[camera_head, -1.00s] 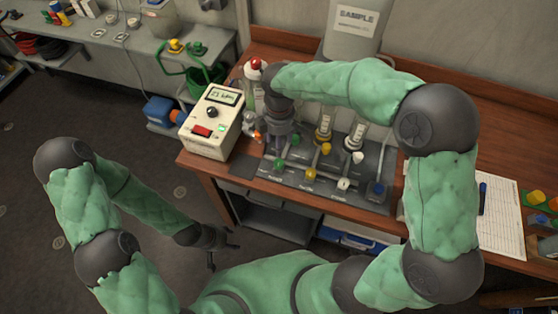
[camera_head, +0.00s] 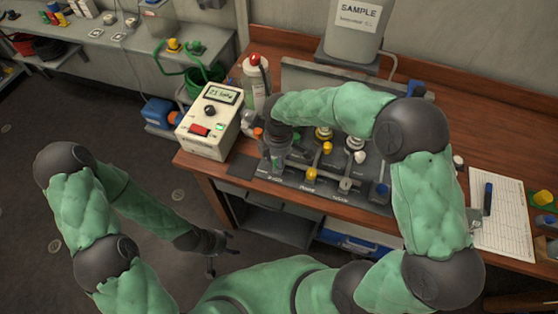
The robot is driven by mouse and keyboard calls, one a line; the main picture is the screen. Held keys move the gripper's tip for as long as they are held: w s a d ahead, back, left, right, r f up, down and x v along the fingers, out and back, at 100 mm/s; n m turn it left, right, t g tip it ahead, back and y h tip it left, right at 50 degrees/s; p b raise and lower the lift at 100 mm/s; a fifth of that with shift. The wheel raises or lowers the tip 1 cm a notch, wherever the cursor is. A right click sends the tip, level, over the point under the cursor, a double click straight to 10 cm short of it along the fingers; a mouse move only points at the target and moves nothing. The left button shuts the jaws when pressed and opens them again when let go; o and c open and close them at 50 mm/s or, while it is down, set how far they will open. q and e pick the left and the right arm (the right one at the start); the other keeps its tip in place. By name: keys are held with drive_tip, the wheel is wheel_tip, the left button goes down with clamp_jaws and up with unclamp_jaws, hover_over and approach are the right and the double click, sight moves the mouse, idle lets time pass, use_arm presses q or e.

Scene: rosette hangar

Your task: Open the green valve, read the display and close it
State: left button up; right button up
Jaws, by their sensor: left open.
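The valve panel (camera_head: 365,204) stands on the wooden bench. My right gripper (camera_head: 278,172) points down at its left end, where the green valve is; gripper and wrist hide nearly all of the valve. I cannot tell whether its fingers are closed on it. The cream meter box (camera_head: 205,136) stands left of the panel with a lit display (camera_head: 222,94); its small digits seem to begin with 21, the rest unclear. My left gripper (camera_head: 222,253) is open and empty, low over the floor in front of the bench.
Yellow knobs (camera_head: 327,147) and white knobs (camera_head: 360,157) are on the panel right of my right gripper. A red-capped bottle (camera_head: 256,80) stands behind the meter. A SAMPLE container (camera_head: 354,40) is at the back. A clipboard sheet (camera_head: 503,220) lies at right.

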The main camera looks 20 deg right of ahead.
drive_tip(key=shift+f, duration=0.15)
drive_tip(key=shift+c, duration=0.3)
clamp_jaws()
drive_tip(key=shift+m+p, duration=0.3)
drive_tip(key=shift+m, duration=1.2)
drive_tip(key=shift+o, duration=0.3)
unclamp_jaws()
drive_tip(key=shift+s+d, duration=0.1)
